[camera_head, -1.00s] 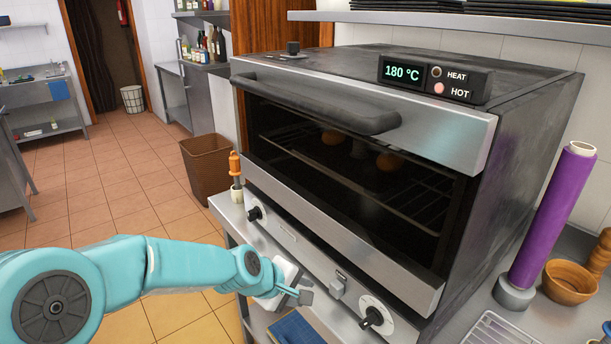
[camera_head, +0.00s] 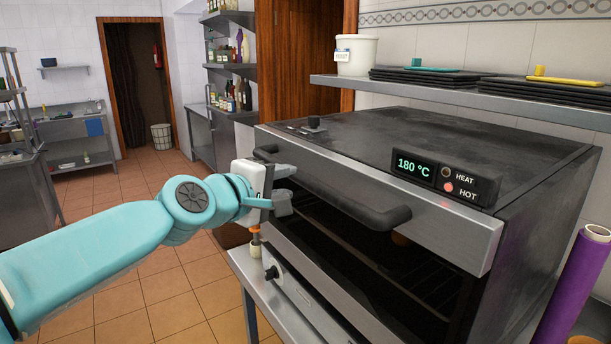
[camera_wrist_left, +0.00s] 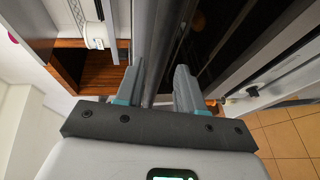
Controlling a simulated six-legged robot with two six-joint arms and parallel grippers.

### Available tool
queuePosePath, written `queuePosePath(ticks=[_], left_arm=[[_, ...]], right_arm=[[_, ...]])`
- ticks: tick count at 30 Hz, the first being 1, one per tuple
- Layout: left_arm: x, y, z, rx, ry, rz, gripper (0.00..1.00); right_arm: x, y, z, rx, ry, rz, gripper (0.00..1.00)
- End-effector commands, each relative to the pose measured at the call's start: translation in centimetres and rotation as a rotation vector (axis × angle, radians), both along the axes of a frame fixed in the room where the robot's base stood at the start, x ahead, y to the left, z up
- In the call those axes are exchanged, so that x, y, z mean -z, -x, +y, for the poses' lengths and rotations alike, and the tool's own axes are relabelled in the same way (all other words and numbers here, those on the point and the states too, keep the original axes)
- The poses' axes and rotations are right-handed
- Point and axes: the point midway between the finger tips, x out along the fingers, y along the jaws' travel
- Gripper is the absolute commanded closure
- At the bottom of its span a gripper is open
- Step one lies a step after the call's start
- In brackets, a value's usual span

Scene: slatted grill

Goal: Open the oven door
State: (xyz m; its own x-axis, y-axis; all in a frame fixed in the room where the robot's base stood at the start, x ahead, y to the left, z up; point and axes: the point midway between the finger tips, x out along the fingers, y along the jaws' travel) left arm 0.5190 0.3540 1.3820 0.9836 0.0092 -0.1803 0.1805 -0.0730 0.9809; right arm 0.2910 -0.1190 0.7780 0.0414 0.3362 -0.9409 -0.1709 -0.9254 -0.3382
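The oven (camera_head: 490,140) has a steel-framed door with dark glass (camera_head: 345,245); the door looks shut. Its thick dark handle (camera_head: 365,208) runs across the top of the door. My left gripper (camera_head: 284,187) is at the handle's left part, one finger above and one below. In the left wrist view the handle (camera_wrist_left: 158,45) passes between the two spread fingers (camera_wrist_left: 158,92), with a gap visible beside the right finger; I cannot tell whether either finger touches it. My right gripper is not in view.
A display (camera_head: 445,180) reading 180 °C, with HEAT and HOT lamps, sits on the oven top. A shelf (camera_head: 470,95) with trays and a white bucket (camera_head: 356,55) is above. A purple roll (camera_head: 575,290) stands at right. The floor (camera_head: 180,285) at left is clear.

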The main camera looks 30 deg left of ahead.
Motion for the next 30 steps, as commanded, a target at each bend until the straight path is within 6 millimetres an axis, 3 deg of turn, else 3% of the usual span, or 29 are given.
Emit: queuePosePath(ticks=[3,9,15,22,23,26,30], left_arm=[[0.6,-2.9,-0.1,0.002,0.0,0.002,0.62],[1.1,-6.3,-0.2,0.003,0.0,0.001,0.62],[1.3,-7.5,-0.1,0.002,0.0,0.0,0.62],[1.4,-7.6,-0.1,0.002,0.0,0.0,0.62],[1.4,-7.6,-0.1,0.002,0.0,0.0,0.66],[1.4,-7.6,-0.1,0.002,0.0,0.0,0.98],[1.4,-7.6,-0.1,0.001,0.0,-0.001,1.0]], right_arm=[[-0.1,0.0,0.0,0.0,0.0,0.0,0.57],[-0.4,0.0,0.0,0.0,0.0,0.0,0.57],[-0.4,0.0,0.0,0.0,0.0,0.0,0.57],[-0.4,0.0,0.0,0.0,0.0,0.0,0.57],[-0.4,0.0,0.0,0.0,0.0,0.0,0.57],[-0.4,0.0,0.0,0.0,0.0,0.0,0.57],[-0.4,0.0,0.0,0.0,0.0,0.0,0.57]])
